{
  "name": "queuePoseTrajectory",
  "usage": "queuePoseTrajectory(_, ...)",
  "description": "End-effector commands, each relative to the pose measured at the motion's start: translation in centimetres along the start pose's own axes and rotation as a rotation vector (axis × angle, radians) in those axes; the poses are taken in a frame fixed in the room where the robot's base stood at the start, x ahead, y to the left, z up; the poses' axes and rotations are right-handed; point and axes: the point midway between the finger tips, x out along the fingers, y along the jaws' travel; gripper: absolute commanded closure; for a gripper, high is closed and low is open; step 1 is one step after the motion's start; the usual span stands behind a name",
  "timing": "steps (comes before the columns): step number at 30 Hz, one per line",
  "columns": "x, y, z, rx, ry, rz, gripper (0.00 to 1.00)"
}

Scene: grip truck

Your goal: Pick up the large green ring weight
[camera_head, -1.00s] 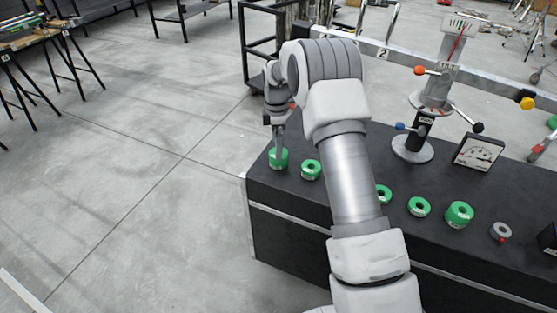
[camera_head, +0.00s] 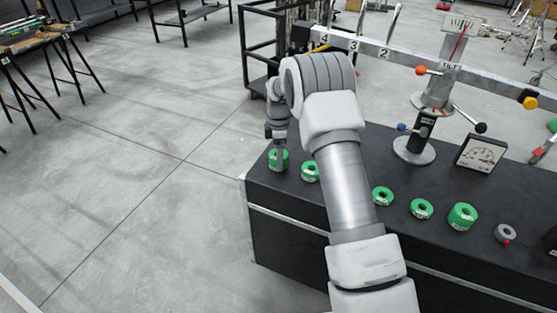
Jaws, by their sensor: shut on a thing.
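Several green ring weights stand in a row on the black bench top. My gripper (camera_head: 278,153) points down at the far left end of the row and is shut on the green ring weight (camera_head: 278,161) there, which sits at the bench's left edge. Its fingertips are small and partly hidden by the ring. Other green rings are the one just right of it (camera_head: 310,172), one beside my forearm (camera_head: 382,196), a smaller one (camera_head: 421,208) and a large tall one (camera_head: 462,216).
A balance stand (camera_head: 415,148) with a long numbered beam (camera_head: 390,56) rises behind the row, beside a dial gauge (camera_head: 481,153). Open concrete floor (camera_head: 120,190) lies left of the bench (camera_head: 300,230).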

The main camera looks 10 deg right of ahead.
Motion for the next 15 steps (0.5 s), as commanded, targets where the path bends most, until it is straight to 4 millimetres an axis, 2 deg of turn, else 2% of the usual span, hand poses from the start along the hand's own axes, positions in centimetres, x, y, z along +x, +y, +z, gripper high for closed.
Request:
queuePoseTrajectory(1,-0.04,0.01,0.00,0.000,0.000,0.000,0.86)
queuePoseTrajectory(3,-0.04,0.01,0.00,0.000,0.000,0.000,0.99)
queuePoseTrajectory(4,-0.27,0.13,-0.01,0.000,0.000,0.004,1.00)
queuePoseTrajectory(15,-0.84,0.16,0.00,0.000,0.000,0.005,1.00)
